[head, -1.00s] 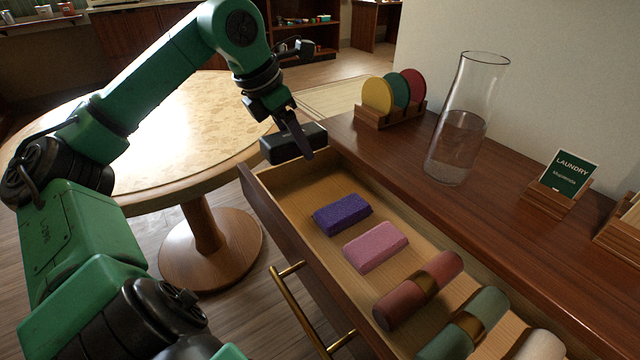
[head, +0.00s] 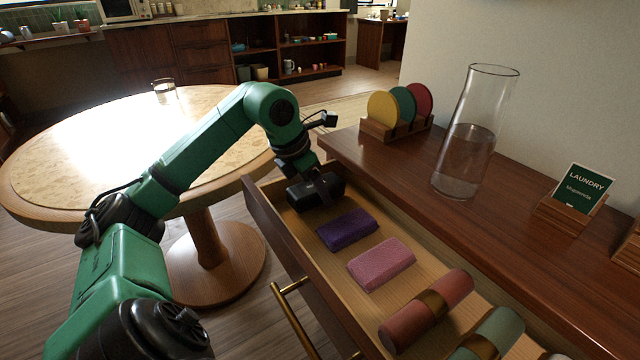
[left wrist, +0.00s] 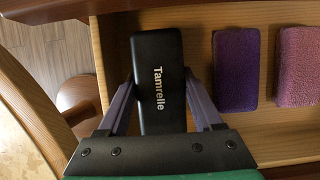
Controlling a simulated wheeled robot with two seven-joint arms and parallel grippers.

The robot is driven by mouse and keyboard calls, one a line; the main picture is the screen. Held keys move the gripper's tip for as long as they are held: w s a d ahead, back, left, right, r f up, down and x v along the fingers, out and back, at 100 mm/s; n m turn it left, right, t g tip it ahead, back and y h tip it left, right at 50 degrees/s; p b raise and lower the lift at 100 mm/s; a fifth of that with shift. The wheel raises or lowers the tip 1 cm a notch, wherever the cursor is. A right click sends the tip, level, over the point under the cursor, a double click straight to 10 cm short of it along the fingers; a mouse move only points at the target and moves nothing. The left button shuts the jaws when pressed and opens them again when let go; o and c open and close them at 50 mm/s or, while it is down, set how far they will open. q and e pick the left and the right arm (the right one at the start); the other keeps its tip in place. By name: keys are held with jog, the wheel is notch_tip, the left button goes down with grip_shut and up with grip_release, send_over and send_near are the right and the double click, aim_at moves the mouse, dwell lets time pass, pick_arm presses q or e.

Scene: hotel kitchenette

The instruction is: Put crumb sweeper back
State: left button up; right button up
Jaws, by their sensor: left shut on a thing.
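The crumb sweeper (head: 305,194) is a black block; in the left wrist view its top (left wrist: 158,60) reads "Tamrelle". My left gripper (head: 318,188) is shut on it, with one finger (left wrist: 122,105) on each side in the left wrist view. The sweeper is at the far end of the open drawer (head: 262,212), inside its walls, beside the purple sponge-like block (head: 347,229). I cannot tell whether it touches the drawer floor. My right gripper is not in view.
A pink block (head: 381,264) and rolled red (head: 427,310) and green (head: 490,335) bundles lie nearer in the drawer. A glass carafe (head: 470,140), coaster rack (head: 395,128) and laundry sign (head: 580,190) stand on the counter. A round table (head: 120,208) is left.

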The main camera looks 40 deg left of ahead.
pick_arm(q)
jog(key=shift+w+d+f, duration=0.2)
jog(key=shift+w+f, duration=0.1)
jog(key=shift+f, duration=0.15)
jog(key=shift+a+f, duration=0.1)
jog(key=shift+f, duration=0.05)
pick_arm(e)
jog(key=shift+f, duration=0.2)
pick_arm(q)
jog(key=shift+b, duration=0.3)
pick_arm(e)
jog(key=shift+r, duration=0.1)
pick_arm(q)
jog(key=o, duration=1.3)
jog(key=shift+f, duration=0.1)
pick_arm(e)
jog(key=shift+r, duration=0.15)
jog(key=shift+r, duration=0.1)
